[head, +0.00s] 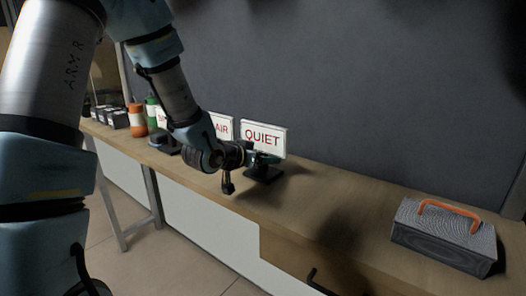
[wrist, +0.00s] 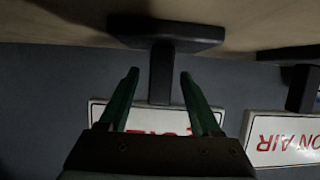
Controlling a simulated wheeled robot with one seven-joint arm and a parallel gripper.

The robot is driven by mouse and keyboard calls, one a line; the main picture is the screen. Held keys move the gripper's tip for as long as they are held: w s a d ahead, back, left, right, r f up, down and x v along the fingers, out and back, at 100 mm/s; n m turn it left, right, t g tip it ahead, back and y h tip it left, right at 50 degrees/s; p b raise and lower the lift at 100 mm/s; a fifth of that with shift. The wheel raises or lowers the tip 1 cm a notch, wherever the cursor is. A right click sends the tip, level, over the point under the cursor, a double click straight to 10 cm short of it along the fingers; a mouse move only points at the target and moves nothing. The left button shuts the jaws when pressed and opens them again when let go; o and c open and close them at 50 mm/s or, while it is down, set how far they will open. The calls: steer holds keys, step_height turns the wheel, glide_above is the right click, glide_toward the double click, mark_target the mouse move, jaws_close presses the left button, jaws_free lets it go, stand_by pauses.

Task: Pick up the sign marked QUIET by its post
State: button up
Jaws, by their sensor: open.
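The QUIET sign (head: 263,138) stands upright on the bench, a white panel with red letters on a dark post and base. In the wrist view, which is upside down, its white panel (wrist: 97,110) is partly hidden behind my gripper. Its dark post (wrist: 161,85) rises from the dark base (wrist: 130,28). My gripper (wrist: 159,74) is open, its two green fingers on either side of the post with a gap at each side. The head view shows my gripper (head: 252,156) close at the post, its fingertips hard to make out.
An ON AIR sign (wrist: 285,138) stands close beside it; it also shows in the head view (head: 223,128). Orange (head: 137,120) and green bottles stand farther left. A grey box with an orange handle (head: 445,232) sits at right. The bench between is clear; a dark wall stands behind.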

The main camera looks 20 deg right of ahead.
jaws_close()
stand_by(0.5)
